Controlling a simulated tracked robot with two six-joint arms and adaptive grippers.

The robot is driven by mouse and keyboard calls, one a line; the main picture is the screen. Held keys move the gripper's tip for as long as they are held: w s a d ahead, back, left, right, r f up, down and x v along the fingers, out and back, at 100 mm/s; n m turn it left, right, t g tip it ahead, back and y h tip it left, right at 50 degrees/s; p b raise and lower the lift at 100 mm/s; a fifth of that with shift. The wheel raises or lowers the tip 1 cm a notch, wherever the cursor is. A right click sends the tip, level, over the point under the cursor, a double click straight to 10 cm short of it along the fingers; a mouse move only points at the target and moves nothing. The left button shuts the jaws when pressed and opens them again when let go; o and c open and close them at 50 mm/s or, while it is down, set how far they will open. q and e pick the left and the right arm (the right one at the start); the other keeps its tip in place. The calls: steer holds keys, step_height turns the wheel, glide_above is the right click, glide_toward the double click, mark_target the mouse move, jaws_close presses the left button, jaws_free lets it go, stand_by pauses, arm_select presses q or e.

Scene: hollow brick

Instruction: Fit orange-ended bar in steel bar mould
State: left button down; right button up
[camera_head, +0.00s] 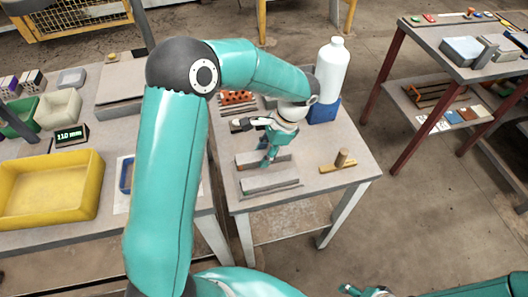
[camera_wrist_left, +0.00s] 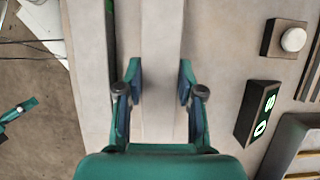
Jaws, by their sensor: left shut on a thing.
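My left gripper (camera_head: 267,160) is low over the middle table in the head view. In the left wrist view my left gripper (camera_wrist_left: 159,95) has its fingers against both sides of a long grey bar (camera_wrist_left: 162,45). In the head view this bar (camera_head: 247,160) is partly hidden by the fingers. A second long grey bar-shaped piece (camera_head: 270,185) lies nearer the table's front edge. No orange end shows clearly, and I cannot tell which piece is the steel mould. My right gripper (camera_head: 362,291) is partly in view at the bottom edge of the head view.
A white bottle in a blue holder (camera_head: 326,108) stands at the table's back right. A wooden piece with an upright peg (camera_head: 342,162) lies at the right. An orange-red rack (camera_head: 237,98) is behind. A yellow tray (camera_head: 50,190) sits on the left table.

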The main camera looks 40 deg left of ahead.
arm_select(q)
steer(key=shift+f+b, duration=0.3)
steer(key=shift+f, duration=0.2)
steer(key=c, duration=0.7)
jaws_free()
steer(key=shift+o, duration=0.2)
steer(key=v, duration=1.2)
steer(key=shift+d, duration=0.1)
